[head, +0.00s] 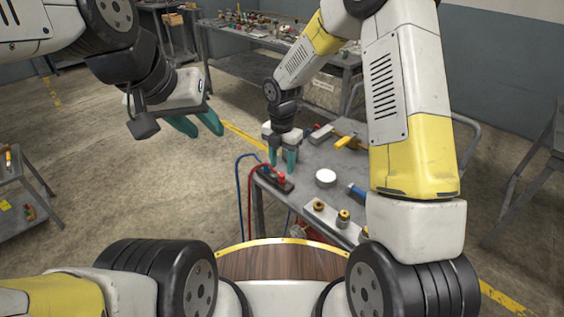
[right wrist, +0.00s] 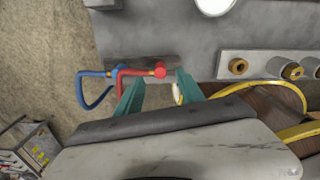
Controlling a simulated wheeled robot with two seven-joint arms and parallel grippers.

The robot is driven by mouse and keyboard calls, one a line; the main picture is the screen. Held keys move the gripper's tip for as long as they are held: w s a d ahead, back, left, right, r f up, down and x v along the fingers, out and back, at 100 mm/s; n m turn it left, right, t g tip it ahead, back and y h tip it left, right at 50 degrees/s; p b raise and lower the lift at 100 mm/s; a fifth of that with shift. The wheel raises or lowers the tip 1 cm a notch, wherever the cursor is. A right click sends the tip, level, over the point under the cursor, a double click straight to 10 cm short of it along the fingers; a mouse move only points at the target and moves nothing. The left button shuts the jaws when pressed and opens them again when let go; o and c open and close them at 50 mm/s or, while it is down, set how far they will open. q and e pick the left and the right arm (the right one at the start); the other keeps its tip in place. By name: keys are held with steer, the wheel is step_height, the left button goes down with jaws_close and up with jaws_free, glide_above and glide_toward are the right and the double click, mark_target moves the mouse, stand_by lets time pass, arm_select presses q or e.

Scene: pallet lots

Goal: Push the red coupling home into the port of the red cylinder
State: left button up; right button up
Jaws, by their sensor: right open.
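My right gripper (head: 283,162) is open, fingers pointing down over the table's near left corner. In the right wrist view its two teal fingertips (right wrist: 158,84) stand apart, with a red coupling (right wrist: 160,72) just beyond the gap. The coupling, with a red hose (right wrist: 119,84) at its left end, lies along a dark block; it also shows below the fingers in the head view (head: 281,178). Whether the fingers touch it I cannot tell. I cannot clearly make out the red cylinder or its port. My left gripper (head: 197,124) is open and empty, above the floor at left.
A blue hose (right wrist: 86,93) ends beside the red one on the dark block (right wrist: 165,62).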

mark_target(282, 174)
steer(key=shift+f, duration=0.1)
step_height(282, 174, down, 5)
steer(key=shift+f, duration=0.1)
stand_by(0.3)
jaws_close()
